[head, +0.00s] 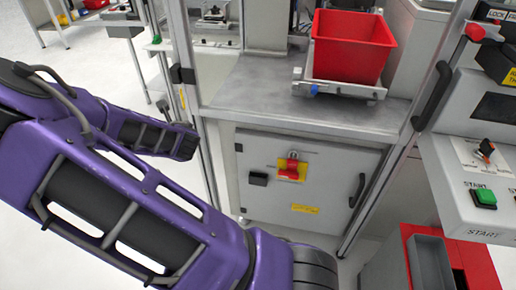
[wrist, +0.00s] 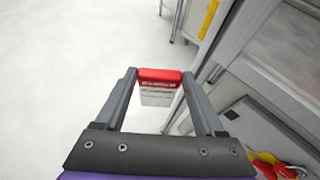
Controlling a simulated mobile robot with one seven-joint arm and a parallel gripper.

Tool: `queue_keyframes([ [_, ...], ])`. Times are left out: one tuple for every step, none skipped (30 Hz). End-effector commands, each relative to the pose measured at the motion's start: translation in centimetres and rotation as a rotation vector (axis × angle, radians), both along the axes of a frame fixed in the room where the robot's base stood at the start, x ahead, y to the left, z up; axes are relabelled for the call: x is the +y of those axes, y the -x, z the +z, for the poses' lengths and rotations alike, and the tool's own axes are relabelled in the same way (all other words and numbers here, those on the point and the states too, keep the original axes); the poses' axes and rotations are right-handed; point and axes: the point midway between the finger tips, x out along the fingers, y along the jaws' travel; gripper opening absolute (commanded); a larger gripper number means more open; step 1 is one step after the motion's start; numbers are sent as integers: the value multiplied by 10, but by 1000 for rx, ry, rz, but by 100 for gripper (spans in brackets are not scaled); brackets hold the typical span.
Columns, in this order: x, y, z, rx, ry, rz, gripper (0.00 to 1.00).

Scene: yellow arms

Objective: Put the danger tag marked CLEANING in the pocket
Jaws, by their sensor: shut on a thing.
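My gripper (wrist: 159,75) is shut on a tag (wrist: 157,96) in the wrist view. The tag has a red band across its top and a white lower part with small print that is too blurred to read. It hangs between the two grey fingers, over pale floor. Neither the gripper tips nor the tag can be made out in the head view, where my purple arm fills the left. A grey open-topped holder (head: 430,262) on a red box is at the lower right of the head view; I cannot tell whether it is the pocket.
A grey cabinet door (head: 330,184) carries a red-and-yellow switch (head: 292,168) and a black handle. A red bin (head: 350,47) stands on the worktop (head: 255,98) above. A control panel (head: 485,196) with a green button is at right. In the wrist view, the frame and cabinet are close on the right.

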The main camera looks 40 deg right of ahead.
Motion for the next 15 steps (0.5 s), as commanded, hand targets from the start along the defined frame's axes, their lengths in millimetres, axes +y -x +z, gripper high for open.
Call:
queue_keyframes([
  [-17, 1, -19, 8, 12, -49, 0],
  [-27, 2, -27, 8, 13, -79, 0],
  [-41, 2, -38, 8, 13, -119, 0],
  [-50, 3, -46, 8, 13, -150, 0],
  [-60, 4, -54, 7, 12, -180, 0],
  [-75, 7, -65, 7, 13, -221, 0],
  [-86, 8, -73, 6, 13, -254, 0],
  [-96, 10, -81, 6, 13, -285, 0],
  [-111, 14, -92, 6, 12, -328, 0],
  [-123, 17, -100, 6, 13, -360, 0],
  [-134, 20, -108, 5, 12, -392, 0],
  [-150, 25, -120, 6, 12, -435, 0],
  [-162, 30, -128, 6, 12, -469, 0],
  [-174, 34, -135, 4, 11, -499, 0],
  [-189, 40, -145, 5, 12, -540, 0],
])
